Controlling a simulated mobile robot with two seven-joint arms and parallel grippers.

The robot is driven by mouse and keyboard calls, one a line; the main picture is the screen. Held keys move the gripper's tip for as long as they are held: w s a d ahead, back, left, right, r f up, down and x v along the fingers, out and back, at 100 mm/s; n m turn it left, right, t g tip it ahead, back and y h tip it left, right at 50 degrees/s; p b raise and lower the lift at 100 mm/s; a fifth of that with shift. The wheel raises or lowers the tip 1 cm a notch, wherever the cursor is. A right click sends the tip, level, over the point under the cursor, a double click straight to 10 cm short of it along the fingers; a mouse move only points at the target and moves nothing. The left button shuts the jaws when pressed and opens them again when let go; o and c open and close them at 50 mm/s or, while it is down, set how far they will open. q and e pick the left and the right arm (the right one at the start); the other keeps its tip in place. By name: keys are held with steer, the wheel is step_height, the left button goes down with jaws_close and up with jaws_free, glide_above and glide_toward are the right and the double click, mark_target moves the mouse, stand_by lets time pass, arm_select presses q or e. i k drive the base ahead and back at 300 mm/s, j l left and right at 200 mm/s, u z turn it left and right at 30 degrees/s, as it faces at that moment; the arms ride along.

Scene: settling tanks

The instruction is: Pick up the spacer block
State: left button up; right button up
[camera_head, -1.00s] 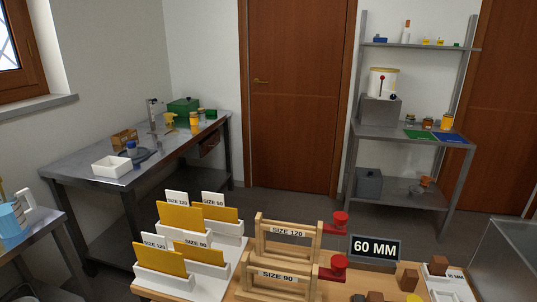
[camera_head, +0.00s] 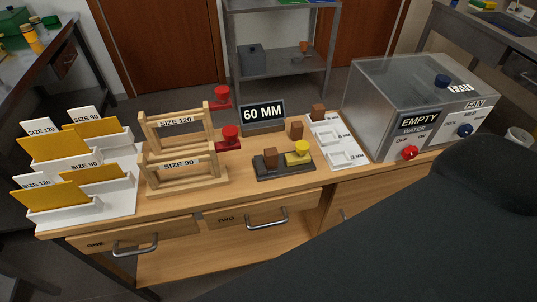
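Three small brown blocks, any of which may be the spacer block, are on the wooden bench. One brown block (camera_head: 296,130) stands on the bench top beside the "60 MM" sign (camera_head: 262,114). Another brown block (camera_head: 270,159) is on a dark grey base (camera_head: 287,171), left of a yellow round knob (camera_head: 298,153). A third brown block (camera_head: 318,112) is at the far end of a white tray (camera_head: 349,143) with labelled recesses. Neither of my grippers is in view. A large dark shape, apparently my arm, fills the lower right.
Wooden frames marked SIZE 120 (camera_head: 175,122) and SIZE 90 (camera_head: 184,166), with red clamps (camera_head: 230,138), stand left of the blocks. Racks with yellow panels (camera_head: 49,196) are further left. A clear-lidded tank (camera_head: 401,94) stands right. Drawers (camera_head: 267,217) are below the front edge.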

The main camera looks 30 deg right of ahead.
mark_target(271, 154)
steer(key=k+l+z, duration=0.15)
steer(key=l, duration=0.9)
steer(key=l+z, duration=0.15)
steer(key=l, duration=0.9)
